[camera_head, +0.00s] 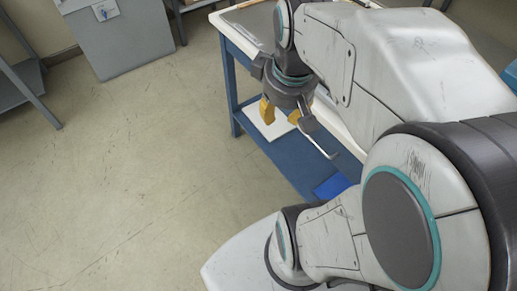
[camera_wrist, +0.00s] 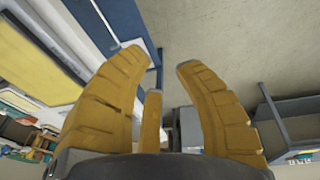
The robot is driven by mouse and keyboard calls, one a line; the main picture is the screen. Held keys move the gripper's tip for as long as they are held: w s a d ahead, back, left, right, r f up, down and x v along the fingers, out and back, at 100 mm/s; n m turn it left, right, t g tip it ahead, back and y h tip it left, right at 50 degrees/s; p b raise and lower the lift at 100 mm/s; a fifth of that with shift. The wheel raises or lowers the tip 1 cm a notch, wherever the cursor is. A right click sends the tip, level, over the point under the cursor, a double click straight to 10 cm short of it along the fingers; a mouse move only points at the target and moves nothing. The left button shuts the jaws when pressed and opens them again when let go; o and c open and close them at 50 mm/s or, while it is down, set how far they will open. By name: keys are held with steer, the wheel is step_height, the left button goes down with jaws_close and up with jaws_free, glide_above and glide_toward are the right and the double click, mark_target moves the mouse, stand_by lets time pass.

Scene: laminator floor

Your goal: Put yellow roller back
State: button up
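I cannot pick out a yellow roller in either view. My gripper (camera_head: 281,112) hangs beside the left edge of the workbench (camera_head: 229,80), above the level of its blue lower shelf. Its yellow fingers show large in the wrist view (camera_wrist: 160,62), with the tips well apart and nothing held between them. A narrow yellow piece between the two big fingers looks like a third finger. A thin grey bent rod (camera_head: 322,146) shows just right of the gripper; I cannot tell what it belongs to. My arm hides most of the bench top.
A white flat item (camera_head: 268,122) and a blue item (camera_head: 331,187) lie on the lower shelf. A grey cabinet (camera_head: 118,38) stands at the back left, and a grey-legged table (camera_head: 22,85) at the far left. The floor between them is clear.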

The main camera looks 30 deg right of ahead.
steer(key=s+a+f+y, duration=0.1)
steer(key=s+a+f, duration=0.2)
steer(key=a, duration=0.5)
steer(key=shift+s+t, duration=0.4)
steer(key=shift+s, duration=0.3)
steer(key=shift+a, duration=0.1)
